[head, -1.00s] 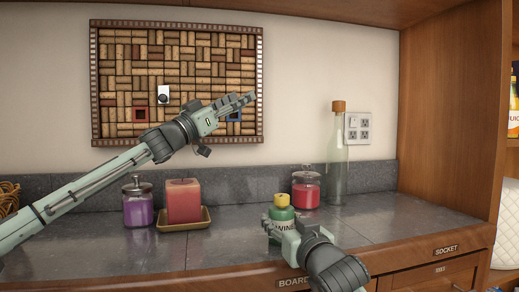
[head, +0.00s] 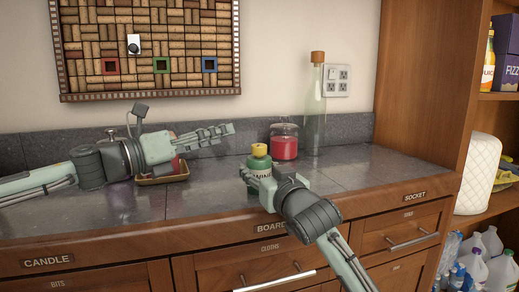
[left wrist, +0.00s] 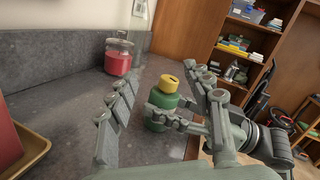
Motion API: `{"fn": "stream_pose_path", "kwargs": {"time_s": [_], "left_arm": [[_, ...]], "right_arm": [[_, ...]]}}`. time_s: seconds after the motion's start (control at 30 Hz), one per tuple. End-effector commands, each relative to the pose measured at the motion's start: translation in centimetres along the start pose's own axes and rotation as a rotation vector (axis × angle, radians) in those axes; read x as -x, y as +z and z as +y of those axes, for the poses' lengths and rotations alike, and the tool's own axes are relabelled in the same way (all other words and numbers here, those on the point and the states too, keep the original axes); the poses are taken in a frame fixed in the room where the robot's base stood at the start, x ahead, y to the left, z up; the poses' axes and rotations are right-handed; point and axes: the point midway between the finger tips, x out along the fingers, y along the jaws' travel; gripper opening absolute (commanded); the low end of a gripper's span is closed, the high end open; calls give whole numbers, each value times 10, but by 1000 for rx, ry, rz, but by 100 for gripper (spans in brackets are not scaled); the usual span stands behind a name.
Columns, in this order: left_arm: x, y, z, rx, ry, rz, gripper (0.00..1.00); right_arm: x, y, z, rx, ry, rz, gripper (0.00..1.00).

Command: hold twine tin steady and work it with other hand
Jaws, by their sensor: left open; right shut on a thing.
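The twine tin (head: 259,161) is a green container with a yellow top and a pale label, upright on the dark counter. My right gripper (head: 258,182) is shut on its lower body from the front. In the left wrist view the tin (left wrist: 161,112) stands just beyond my left fingertips, its yellow top clear of any finger. My left gripper (head: 225,133) is open and empty, up and to the left of the tin in the head view. The open fingers of my left gripper (left wrist: 160,95) flank the tin in the left wrist view without visibly touching it.
A red candle jar (head: 284,148) and a tall corked glass bottle (head: 315,115) stand behind the tin to the right. A tray (head: 165,178) with a mostly hidden red candle is behind my left arm. The counter's front left is clear.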

Motion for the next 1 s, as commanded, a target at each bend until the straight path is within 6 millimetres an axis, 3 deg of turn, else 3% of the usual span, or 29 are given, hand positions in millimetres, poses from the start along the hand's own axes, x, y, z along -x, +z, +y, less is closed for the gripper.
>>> {"fn": "stream_pose_path", "kwargs": {"time_s": [0.2, 0.37, 0.47, 0.8, 1.0], "left_arm": [[20, -35, -5, -362, -1, 57, 51], [21, -44, -7, -459, -6, 70, 51], [12, -45, -7, -469, -7, 71, 51], [-54, -50, -7, -467, -8, 71, 51], [-84, -51, -6, -466, -6, 70, 51]], "right_arm": [[0, 0, 0, 0, 0, 0, 23], [0, 0, 0, 0, 0, 0, 23], [0, 0, 0, 0, 0, 1, 23], [0, 0, 0, 0, 0, 1, 23], [0, 0, 0, 0, 0, 0, 23]]}}
